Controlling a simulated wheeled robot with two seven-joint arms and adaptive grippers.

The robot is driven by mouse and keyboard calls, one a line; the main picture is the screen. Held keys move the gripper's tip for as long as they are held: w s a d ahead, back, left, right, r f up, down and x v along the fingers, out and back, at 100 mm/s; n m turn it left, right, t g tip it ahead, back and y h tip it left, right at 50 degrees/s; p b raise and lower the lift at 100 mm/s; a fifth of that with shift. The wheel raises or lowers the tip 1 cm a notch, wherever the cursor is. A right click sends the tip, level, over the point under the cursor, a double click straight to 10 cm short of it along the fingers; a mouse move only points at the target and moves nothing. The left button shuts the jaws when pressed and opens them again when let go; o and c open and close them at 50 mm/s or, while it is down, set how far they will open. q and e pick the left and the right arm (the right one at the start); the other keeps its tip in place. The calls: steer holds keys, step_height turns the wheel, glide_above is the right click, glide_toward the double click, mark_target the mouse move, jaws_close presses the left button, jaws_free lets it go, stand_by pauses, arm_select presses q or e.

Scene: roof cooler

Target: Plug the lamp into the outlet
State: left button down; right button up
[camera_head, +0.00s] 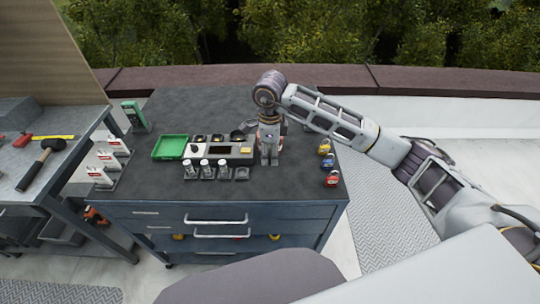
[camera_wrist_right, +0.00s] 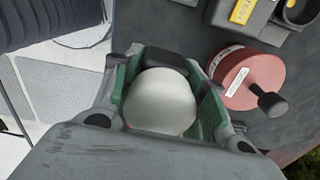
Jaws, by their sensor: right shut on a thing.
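My right gripper (camera_head: 268,158) points down over the dark top of the tool cabinet, just right of the grey panel (camera_head: 218,150). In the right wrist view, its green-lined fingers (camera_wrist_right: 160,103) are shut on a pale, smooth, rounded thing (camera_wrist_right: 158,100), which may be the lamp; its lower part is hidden. A corner of a grey block with a yellow label and a round dark opening (camera_wrist_right: 262,12) shows at the top right of that view. I cannot tell which part is the outlet. My left gripper is not in view.
A red cylinder with a black knob (camera_wrist_right: 250,78) stands close beside the gripper. Several padlocks (camera_head: 327,162) lie at the cabinet's right edge. A green tray (camera_head: 170,147) and several small capped cylinders (camera_head: 205,168) are to the left. The cabinet top (camera_head: 205,108) is clear at the back.

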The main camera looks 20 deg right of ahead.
stand_by(0.8)
steer(key=n, duration=0.5)
steer(key=shift+w+a, duration=0.1)
steer(key=shift+a, duration=0.1)
steer(key=n, duration=0.5)
steer(key=shift+w+a+n, duration=0.2)
steer(key=shift+a+n, duration=0.05)
steer(key=shift+n, duration=0.15)
steer(key=n, duration=0.6)
steer(key=shift+w+a+f, duration=0.15)
steer(key=shift+w+a, duration=0.05)
steer(key=shift+w, duration=0.05)
steer(key=n, duration=0.3)
steer(key=shift+w+d+f+n, duration=0.2)
steer(key=shift+d+f+n, duration=0.1)
steer(key=shift+n, duration=0.1)
steer(key=shift+w+d+f+n, duration=0.15)
steer(key=shift+d+f+n, duration=0.25)
steer(key=shift+n, duration=0.5)
steer(key=shift+m, duration=0.3)
steer(key=d+f, duration=0.1)
steer(key=d, duration=0.1)
steer(key=d+f, duration=0.1)
steer(key=d, duration=0.1)
steer(key=d+f, duration=0.1)
steer(key=d, duration=0.1)
steer(key=shift+s+d, duration=0.1)
steer(key=shift+s, duration=0.1)
steer(key=shift+r, duration=0.1)
